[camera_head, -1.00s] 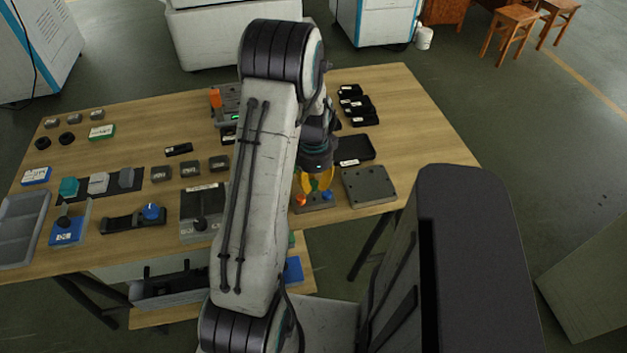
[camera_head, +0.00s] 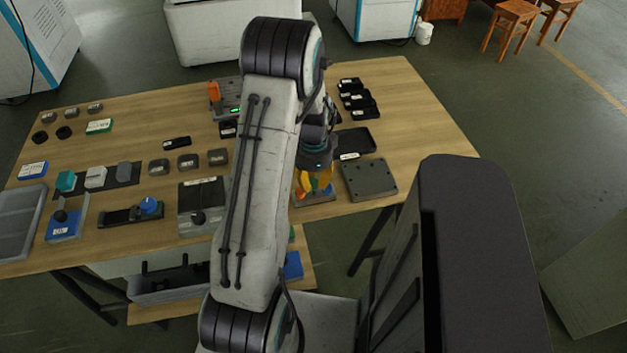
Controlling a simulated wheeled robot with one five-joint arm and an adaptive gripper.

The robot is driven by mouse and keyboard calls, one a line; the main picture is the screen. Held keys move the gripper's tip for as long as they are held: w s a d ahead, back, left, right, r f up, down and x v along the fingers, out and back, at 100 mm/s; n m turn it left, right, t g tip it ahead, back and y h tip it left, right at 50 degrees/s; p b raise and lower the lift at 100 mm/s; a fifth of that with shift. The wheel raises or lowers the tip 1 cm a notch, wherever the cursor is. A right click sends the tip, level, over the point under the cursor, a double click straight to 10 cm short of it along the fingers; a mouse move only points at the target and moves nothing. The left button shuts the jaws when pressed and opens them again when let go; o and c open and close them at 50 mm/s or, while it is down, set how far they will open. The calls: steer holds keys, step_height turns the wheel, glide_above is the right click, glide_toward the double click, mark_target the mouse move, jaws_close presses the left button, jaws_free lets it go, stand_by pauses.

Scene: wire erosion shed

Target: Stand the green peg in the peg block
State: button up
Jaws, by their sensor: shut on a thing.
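My gripper (camera_head: 315,183), with its yellow-orange fingers, points down at the near edge of the table, right of my arm link. It is shut on the green peg (camera_head: 313,184), of which only a sliver shows between the fingers. Directly below is the peg block (camera_head: 318,199), a low small block with orange and blue bits on it, partly hidden by the fingers and my arm. I cannot tell whether the green peg's lower end is in a hole or just above the block.
A grey plate (camera_head: 369,180) with corner holes lies close to the right of the gripper. A black tray (camera_head: 356,142) and several black parts lie behind it. A box with a black knob (camera_head: 202,207) stands left of my arm. The table's right end is clear.

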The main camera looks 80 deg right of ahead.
steer(key=shift+f+b, duration=0.85)
steer(key=shift+f, duration=0.1)
stand_by(0.6)
steer(key=o, duration=0.9)
steer(key=shift+o, duration=0.2)
steer(key=shift+a, duration=0.1)
steer(key=shift+r+p, duration=2.35)
steer(key=shift+r, duration=1.2)
